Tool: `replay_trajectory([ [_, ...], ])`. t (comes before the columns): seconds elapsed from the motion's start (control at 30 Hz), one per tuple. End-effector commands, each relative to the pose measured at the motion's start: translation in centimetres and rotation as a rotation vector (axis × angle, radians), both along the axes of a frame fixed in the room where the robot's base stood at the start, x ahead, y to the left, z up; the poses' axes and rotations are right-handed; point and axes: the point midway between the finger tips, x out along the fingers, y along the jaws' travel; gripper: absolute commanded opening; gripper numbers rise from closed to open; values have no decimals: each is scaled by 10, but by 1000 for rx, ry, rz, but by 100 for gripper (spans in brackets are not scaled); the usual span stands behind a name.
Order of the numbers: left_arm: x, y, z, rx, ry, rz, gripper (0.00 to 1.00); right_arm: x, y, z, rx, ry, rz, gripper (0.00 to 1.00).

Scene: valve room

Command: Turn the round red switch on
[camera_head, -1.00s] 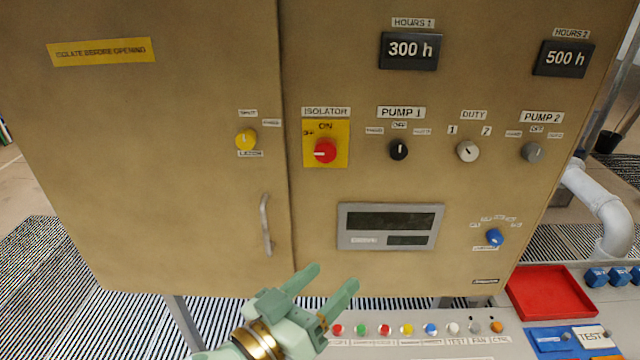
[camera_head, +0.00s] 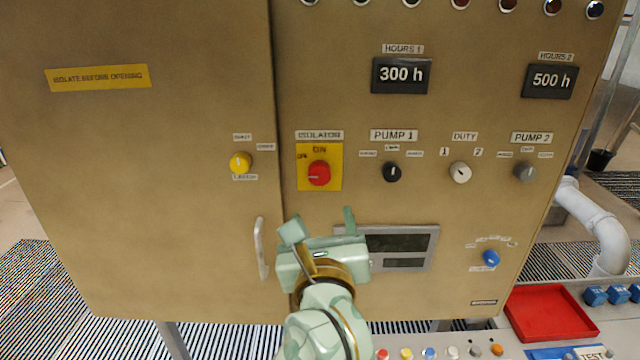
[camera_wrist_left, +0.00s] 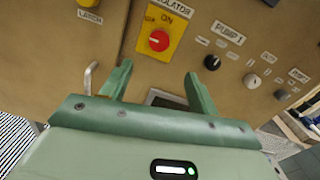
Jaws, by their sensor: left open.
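The round red switch (camera_head: 319,173) sits on a yellow plate (camera_head: 334,150) under the ISOLATOR label on the cabinet front. Its white mark points left, towards OFF; ON is printed above it. The switch also shows in the left wrist view (camera_wrist_left: 159,41), above and beyond the fingers. My left gripper (camera_head: 320,222) is open and empty, below the switch and apart from it, with its fingers pointing up towards the panel. It also shows in the left wrist view (camera_wrist_left: 157,78). My right gripper is not in view.
A door handle (camera_head: 261,248) stands out just left of my left gripper. A display (camera_head: 405,243) is partly hidden behind it. A yellow knob (camera_head: 240,162) and a black knob (camera_head: 392,172) flank the switch. A red tray (camera_head: 550,312) lies at the lower right.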

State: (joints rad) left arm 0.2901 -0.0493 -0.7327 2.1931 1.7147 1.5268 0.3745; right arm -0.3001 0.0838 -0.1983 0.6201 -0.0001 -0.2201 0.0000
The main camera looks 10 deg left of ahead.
Motion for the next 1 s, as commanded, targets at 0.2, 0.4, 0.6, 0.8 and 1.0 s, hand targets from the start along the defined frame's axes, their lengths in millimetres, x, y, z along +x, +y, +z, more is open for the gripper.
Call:
replay_trajectory([
  [0.2, 56, 14, -2, 4, -4, 5, 61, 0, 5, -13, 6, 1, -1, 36],
  [0.4, 97, 24, -1, 3, -4, 5, 61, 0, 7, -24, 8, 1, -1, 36],
  [0.6, 117, 28, -1, 2, -2, 3, 61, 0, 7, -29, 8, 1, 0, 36],
  [0.8, 120, 28, 0, 1, -1, 3, 61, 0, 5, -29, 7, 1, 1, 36],
  [1.0, 120, 28, 0, 2, -1, 3, 38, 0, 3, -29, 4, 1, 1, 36],
])
